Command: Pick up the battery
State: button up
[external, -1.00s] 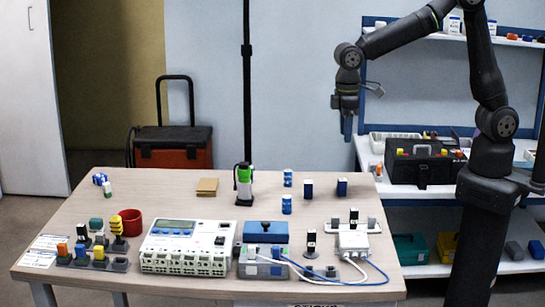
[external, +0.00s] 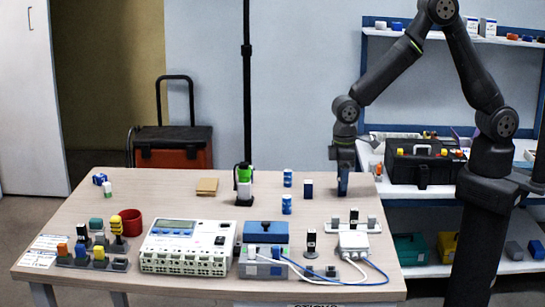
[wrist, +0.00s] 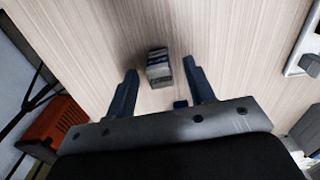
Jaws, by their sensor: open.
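The battery (wrist: 158,66) appears to be the small dark block with a white-grey label. In the wrist view it stands on the table between the tips of my gripper (wrist: 160,74), with a gap on either side. The gripper is open and not touching it as far as I can tell. In the external view my gripper (external: 343,186) is low over the right rear of the table and hides this block. A similar dark blue and white block (external: 308,189) stands just to the left.
Two blue and white cylinders (external: 286,204) stand further left, and a green and white object in a dark holder (external: 244,186) beyond them. A white box with cables (external: 353,241) and a blue-lidded box (external: 266,233) lie nearer the front. The table (external: 160,200) has free room at left centre.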

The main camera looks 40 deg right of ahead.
notch_tip(320, 180, down, 2)
jog(key=shift+c, duration=0.2)
jog(key=c, duration=1)
jog(key=shift+r, duration=0.1)
